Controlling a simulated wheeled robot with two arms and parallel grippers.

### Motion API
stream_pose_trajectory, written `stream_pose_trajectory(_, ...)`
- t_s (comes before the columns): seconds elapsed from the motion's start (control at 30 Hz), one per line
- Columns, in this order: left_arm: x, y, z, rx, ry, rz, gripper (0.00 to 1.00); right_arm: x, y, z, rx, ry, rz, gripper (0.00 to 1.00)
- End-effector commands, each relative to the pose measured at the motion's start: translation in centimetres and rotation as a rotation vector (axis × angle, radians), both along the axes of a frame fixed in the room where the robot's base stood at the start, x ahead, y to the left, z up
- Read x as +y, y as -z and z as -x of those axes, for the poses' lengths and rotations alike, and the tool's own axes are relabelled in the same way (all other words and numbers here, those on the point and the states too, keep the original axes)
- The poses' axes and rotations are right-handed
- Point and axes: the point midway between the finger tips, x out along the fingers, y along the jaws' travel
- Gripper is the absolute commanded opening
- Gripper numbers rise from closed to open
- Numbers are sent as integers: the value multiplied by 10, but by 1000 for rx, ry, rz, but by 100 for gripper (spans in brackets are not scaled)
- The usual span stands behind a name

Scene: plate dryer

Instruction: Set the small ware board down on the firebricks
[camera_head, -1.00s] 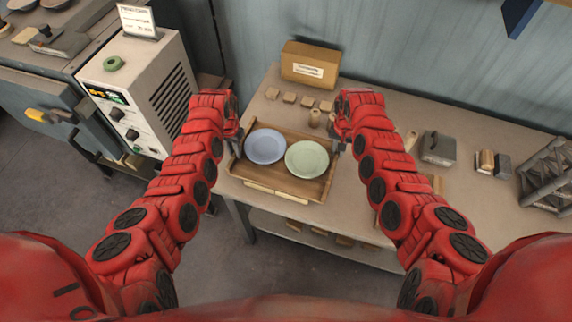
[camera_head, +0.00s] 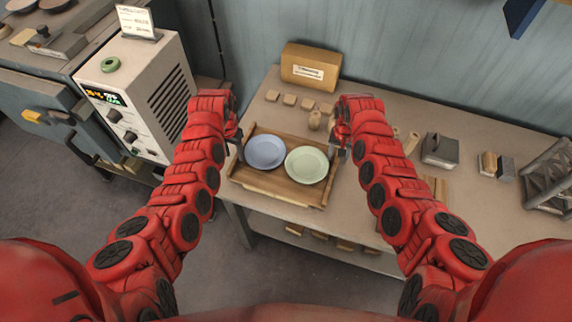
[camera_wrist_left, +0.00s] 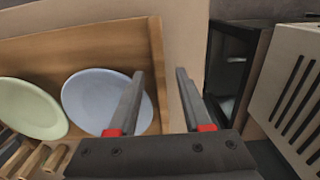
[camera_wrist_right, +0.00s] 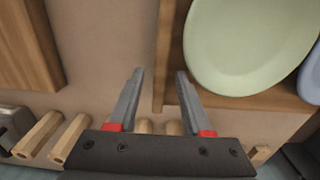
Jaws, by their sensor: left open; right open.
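The small ware board (camera_head: 310,195), a wooden tray with raised end walls, carries a blue plate (camera_head: 265,152) and a pale green plate (camera_head: 306,164). It is at the front of the table. My left gripper (camera_head: 238,147) is open at its left end; in the left wrist view the end wall (camera_wrist_left: 155,60) shows between the fingers. My right gripper (camera_head: 334,150) is open at the right end, with the side wall (camera_wrist_right: 168,60) near and partly between its fingers. Small tan blocks, perhaps the firebricks (camera_head: 289,100), lie in a row behind the board. What is under the board is hidden.
A cardboard box (camera_head: 310,66) stands at the table's back. Small cylinders (camera_head: 315,120) stand near my right gripper. A grey metal block (camera_head: 440,150) and a lattice frame (camera_head: 548,180) are on the right. A control cabinet (camera_head: 135,95) stands left of the table.

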Motion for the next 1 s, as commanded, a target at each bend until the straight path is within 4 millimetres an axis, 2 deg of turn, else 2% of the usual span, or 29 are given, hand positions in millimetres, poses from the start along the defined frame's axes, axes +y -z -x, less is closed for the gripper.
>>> stream_pose_trajectory(0.3, 0, -64, -1, -5, -1, 0, 50, 0, 0, 0, 0, 0, 0, 50)
stream_pose_trajectory(0.5, 0, -92, 0, -1, -2, 1, 50, 0, 0, 0, 0, 0, 0, 50)
stream_pose_trajectory(0.63, 0, -98, 1, 3, -1, 0, 50, 0, -2, 0, -1, 0, -1, 50)
stream_pose_trajectory(0.77, 0, -99, 1, 3, -1, 0, 50, 0, -13, -2, -7, 0, 0, 50)
stream_pose_trajectory(0.87, 0, -99, 1, 3, -1, 0, 50, 1, -26, -1, -5, 1, -2, 50)
stream_pose_trajectory(1.0, 0, -99, 1, 2, -1, 0, 50, 0, -54, -3, -9, 2, -1, 50)
